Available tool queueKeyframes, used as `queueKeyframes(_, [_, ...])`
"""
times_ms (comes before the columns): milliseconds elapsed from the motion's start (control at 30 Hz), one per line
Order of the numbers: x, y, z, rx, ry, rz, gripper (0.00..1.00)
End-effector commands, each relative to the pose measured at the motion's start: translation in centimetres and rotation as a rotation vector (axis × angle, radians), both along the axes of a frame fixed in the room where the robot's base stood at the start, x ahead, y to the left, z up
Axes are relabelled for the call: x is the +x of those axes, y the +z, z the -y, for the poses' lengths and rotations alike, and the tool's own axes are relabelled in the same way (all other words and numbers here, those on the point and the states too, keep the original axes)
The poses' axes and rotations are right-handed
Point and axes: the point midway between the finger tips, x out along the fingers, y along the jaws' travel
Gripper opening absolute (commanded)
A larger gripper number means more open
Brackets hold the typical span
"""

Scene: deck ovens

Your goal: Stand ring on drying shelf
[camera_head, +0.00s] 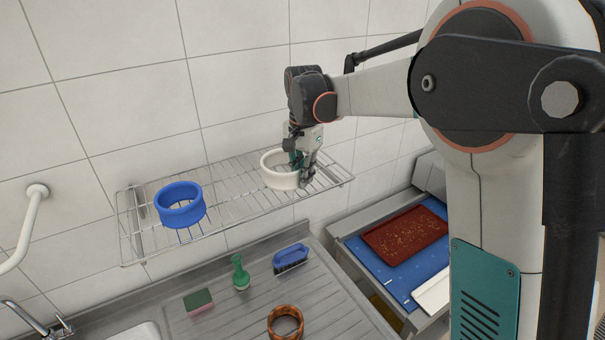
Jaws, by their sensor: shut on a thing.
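A white ring (279,180) is at the right part of the wire drying shelf (235,196) on the tiled wall. My gripper (304,172) points down and is shut on the white ring's right side wall. The ring looks upright with its opening up; I cannot tell whether its base touches the wires. A blue ring (181,207) stands on the left part of the shelf. A brown ring (286,323) lies on the ribbed steel drainboard below, cut by the lower picture edge.
On the drainboard (235,274) are a blue brush (291,258), a green brush (240,272) and a sponge (199,303). A dark red tray (404,236) lies on a blue surface at right. Shelf wires between the rings are clear.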

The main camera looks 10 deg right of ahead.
Motion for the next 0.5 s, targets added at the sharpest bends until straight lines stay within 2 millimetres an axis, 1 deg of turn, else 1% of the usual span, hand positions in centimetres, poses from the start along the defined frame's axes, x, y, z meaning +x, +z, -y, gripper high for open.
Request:
queueKeyframes(167, [0.0,0.02,0.0,0.0,0.0,0.0,0.0])
queueKeyframes(300, [0.0,-0.36,0.0,0.0,0.0,0.0,0.0])
queueKeyframes(333, [0.0,-0.27,0.0,0.0,0.0,0.0,0.17])
queueKeyframes(400, [0.0,-0.22,0.0,0.0,0.0,0.0,0.3])
queueKeyframes(500, [0.0,-0.21,0.0,0.0,0.0,0.0,0.3])
